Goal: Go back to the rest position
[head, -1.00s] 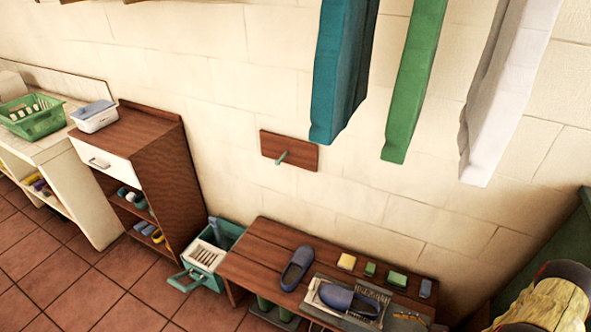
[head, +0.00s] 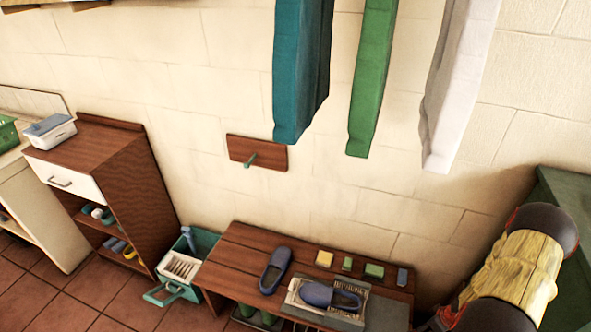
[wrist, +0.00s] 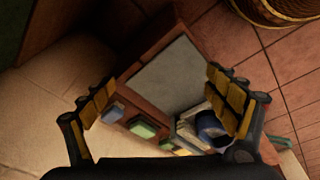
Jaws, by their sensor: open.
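My gripper (wrist: 162,76) shows in the wrist view with its two yellow-padded fingers spread wide and nothing between them. Beyond the fingers is the wooden bench, whose top also shows in the head view (head: 240,247). In the head view my yellow and dark arm is at the right edge, beside the bench; the gripper itself is not visible there. The wrist view shows a blue clog (wrist: 209,124) by the right finger.
Small blocks, including a yellow one (head: 325,258) and a green one (head: 374,270), lie at the bench's back. Teal, green and white towels (head: 301,70) hang above. A teal crate (head: 205,243) and a wooden cabinet (head: 125,170) stand left. A wicker basket (wrist: 285,10) is on the tiles.

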